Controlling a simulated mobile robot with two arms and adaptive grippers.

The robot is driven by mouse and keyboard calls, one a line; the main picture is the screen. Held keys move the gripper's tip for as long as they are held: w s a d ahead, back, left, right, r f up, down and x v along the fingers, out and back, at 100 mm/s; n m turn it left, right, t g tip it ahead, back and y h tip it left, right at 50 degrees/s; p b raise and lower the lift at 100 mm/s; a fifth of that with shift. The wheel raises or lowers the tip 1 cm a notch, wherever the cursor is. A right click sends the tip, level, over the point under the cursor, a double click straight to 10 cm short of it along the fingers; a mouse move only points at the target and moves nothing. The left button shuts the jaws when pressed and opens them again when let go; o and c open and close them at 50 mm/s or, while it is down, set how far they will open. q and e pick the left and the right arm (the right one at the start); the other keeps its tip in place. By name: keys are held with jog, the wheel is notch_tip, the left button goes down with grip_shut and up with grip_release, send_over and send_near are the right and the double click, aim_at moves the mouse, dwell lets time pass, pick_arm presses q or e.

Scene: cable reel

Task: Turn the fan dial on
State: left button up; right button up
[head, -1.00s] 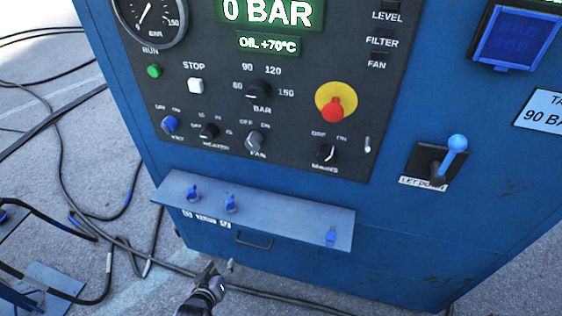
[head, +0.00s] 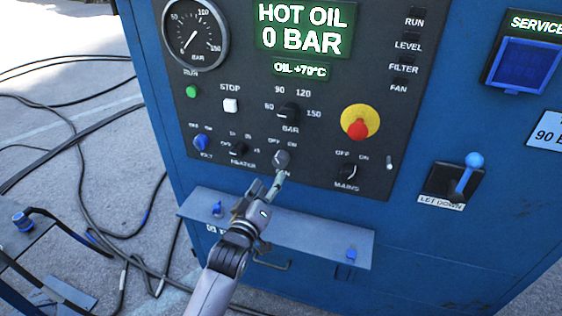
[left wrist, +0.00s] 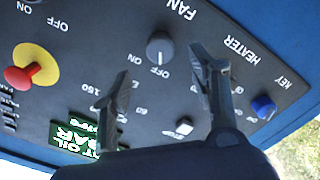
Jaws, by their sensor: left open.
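The fan dial (head: 281,158) is a grey round knob low on the dark control panel (head: 330,90). In the left wrist view the fan dial (left wrist: 160,47) is upside down, and its light mark seems to point toward OFF. My left gripper (head: 267,184) is open, just below the dial in the head view, partly covering its label. In the left wrist view my gripper (left wrist: 161,60) has its fingers spread on either side of the dial, with a visible gap each side. I cannot tell how far the fingertips are from the panel. My right gripper is not in view.
The heater knob (head: 239,148) and blue key switch (head: 201,142) are left of the dial. The mains switch (head: 347,170) and red emergency stop (head: 357,129) are to its right. A blue-grey shelf (head: 320,240) juts out below. Black cables (head: 85,180) lie on the ground.

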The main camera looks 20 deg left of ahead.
aim_at(280, 165)
pick_arm(q)
jog(key=w+p, duration=0.1)
jog(key=w, duration=0.7)
jog(key=shift+d, duration=0.15)
jog(key=shift+w, duration=0.7)
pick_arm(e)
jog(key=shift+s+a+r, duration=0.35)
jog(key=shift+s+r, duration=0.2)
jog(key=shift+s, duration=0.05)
pick_arm(q)
jog(key=c, duration=1.2)
jog(key=shift+o, duration=0.2)
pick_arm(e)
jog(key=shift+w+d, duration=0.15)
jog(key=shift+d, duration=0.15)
